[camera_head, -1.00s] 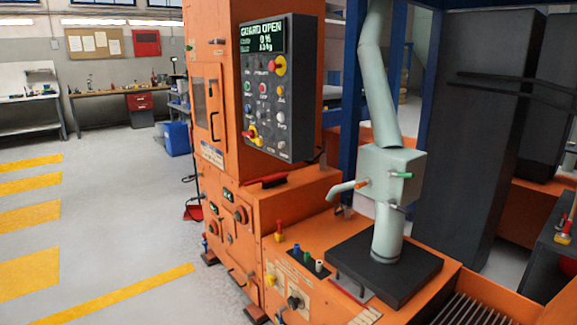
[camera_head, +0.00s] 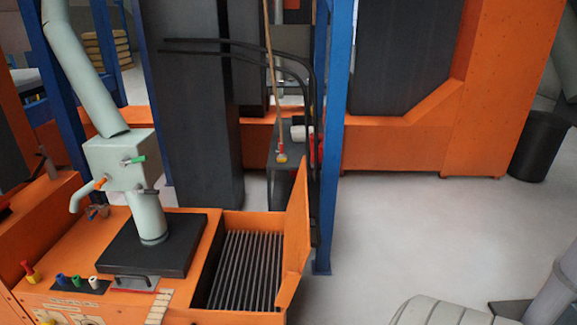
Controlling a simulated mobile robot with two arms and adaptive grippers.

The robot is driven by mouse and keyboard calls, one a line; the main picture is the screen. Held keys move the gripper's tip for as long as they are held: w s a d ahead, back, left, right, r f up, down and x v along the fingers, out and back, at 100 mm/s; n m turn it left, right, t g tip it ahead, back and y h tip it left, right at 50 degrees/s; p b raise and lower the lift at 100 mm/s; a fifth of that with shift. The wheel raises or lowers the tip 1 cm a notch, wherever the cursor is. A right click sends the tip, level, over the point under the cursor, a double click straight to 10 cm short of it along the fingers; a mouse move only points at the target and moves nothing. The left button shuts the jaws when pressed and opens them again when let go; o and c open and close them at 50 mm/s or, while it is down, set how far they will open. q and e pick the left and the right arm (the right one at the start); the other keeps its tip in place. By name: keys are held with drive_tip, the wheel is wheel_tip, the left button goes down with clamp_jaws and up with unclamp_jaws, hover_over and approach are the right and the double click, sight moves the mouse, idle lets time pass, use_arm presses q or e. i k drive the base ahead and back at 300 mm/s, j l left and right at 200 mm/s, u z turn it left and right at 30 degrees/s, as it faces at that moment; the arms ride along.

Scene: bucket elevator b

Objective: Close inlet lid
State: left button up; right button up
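An orange panel (camera_head: 296,240) stands raised along the right side of a dark slatted grate (camera_head: 245,270) in the orange machine, leaving the grate uncovered. It looks like the inlet lid, standing open. A pale green pipe rises from this plate. Neither gripper shows; only pale grey parts, probably of my own arm, show at the bottom right edge.
A pale green valve box (camera_head: 121,160) with a spout sits on the pipe. A blue post (camera_head: 332,140) stands just behind the orange panel. Clear grey floor (camera_head: 410,235) lies to the right. A black bin (camera_head: 540,147) stands at the far right.

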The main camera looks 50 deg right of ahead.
sight(298, 244)
drive_tip(key=k+l+z, duration=0.15)
drive_tip(key=l+z, duration=0.15)
drive_tip(key=l, duration=0.6)
drive_tip(key=l+z, duration=0.3)
drive_tip(key=l, duration=0.65)
